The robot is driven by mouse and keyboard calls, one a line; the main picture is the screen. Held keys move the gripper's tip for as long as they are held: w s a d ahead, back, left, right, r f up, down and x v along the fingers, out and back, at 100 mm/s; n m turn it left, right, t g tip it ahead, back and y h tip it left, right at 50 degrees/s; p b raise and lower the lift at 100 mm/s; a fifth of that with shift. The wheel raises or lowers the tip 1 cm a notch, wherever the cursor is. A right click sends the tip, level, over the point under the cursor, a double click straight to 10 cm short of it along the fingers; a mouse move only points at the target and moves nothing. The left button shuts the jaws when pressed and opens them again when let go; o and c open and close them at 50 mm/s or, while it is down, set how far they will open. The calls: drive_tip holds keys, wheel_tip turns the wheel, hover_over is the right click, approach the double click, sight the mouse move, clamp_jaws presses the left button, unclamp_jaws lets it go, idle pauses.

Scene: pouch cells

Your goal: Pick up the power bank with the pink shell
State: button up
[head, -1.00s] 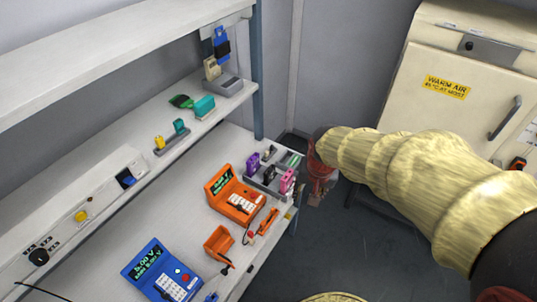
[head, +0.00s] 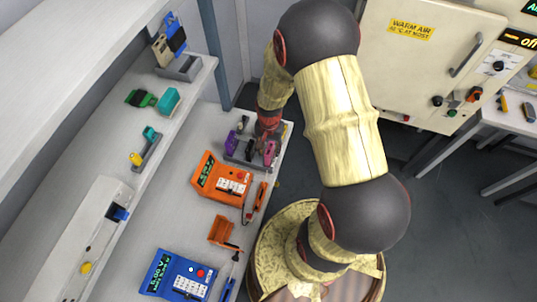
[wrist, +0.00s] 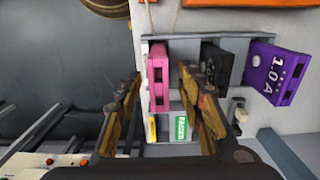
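The pink-shelled power bank (wrist: 158,85) stands upright in a grey compartmented rack, at the picture's middle in the wrist view. In the head view it shows partly (head: 269,154) just below my gripper (head: 266,138). In the wrist view my gripper (wrist: 159,77) is open, with one finger to the left of the pink power bank and the other to its right. Gaps show on both sides, but I cannot tell how deep the fingers reach. A black power bank (wrist: 221,66) and a purple one marked 1.0A (wrist: 275,76) stand to the right.
Small green (wrist: 179,127) and yellow (wrist: 152,129) items sit in the rack's near compartments. An orange meter (head: 220,178) and a blue meter (head: 172,278) stand on the bench. A shelf runs along the left. Open floor lies beyond the bench edge.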

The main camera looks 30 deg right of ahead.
wheel_tip(320, 180, down, 4)
drive_tip(key=shift+r, duration=0.1)
drive_tip(key=shift+s, duration=0.1)
drive_tip(key=shift+c, duration=1.3)
